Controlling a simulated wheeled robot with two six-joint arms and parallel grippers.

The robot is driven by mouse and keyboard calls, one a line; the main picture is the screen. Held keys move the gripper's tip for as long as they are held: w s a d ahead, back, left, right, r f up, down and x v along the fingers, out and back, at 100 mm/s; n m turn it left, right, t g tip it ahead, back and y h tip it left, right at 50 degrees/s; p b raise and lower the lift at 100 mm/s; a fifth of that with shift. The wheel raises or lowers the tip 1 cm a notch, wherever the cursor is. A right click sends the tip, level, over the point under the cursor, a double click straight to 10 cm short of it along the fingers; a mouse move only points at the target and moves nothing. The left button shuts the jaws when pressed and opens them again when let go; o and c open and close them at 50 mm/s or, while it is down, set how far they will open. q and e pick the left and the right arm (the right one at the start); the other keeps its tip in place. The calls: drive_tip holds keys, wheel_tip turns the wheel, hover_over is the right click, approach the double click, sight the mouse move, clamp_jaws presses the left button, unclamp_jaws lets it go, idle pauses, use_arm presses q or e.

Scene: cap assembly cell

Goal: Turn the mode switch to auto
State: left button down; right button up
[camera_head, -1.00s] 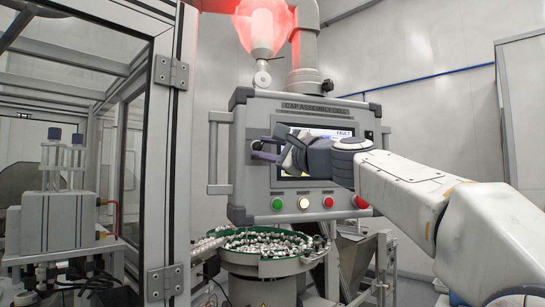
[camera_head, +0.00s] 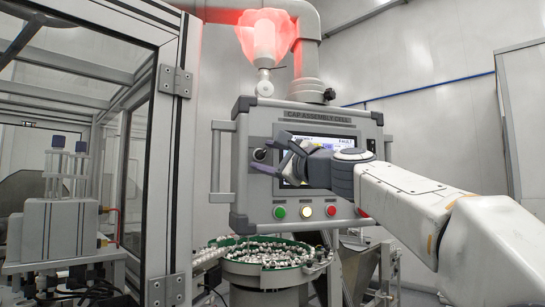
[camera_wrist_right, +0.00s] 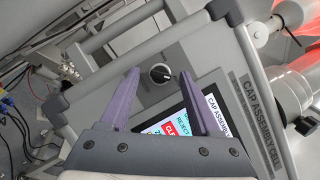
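The mode switch (camera_head: 259,155) is a round black knob at the left side of the grey control panel (camera_head: 310,117). In the right wrist view the knob (camera_wrist_right: 160,73) carries a light pointer mark and shows between the fingertips. My right gripper (camera_head: 268,153) is in front of the panel, beside the switch. It is open, and its two purple fingers stand apart with nothing between them in the wrist view (camera_wrist_right: 160,82). The fingers look clear of the knob. My left gripper is not in view.
The panel's screen (camera_head: 299,143) shows FAULT and is partly hidden by my right gripper. A vertical handle (camera_head: 215,175) is left of the panel. A bowl of caps (camera_head: 268,254) stands below.

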drive_tip(key=shift+s+d+f, duration=0.1)
drive_tip(key=b+v, duration=0.4)
drive_tip(key=v, duration=0.6)
drive_tip(key=shift+b, duration=0.3)
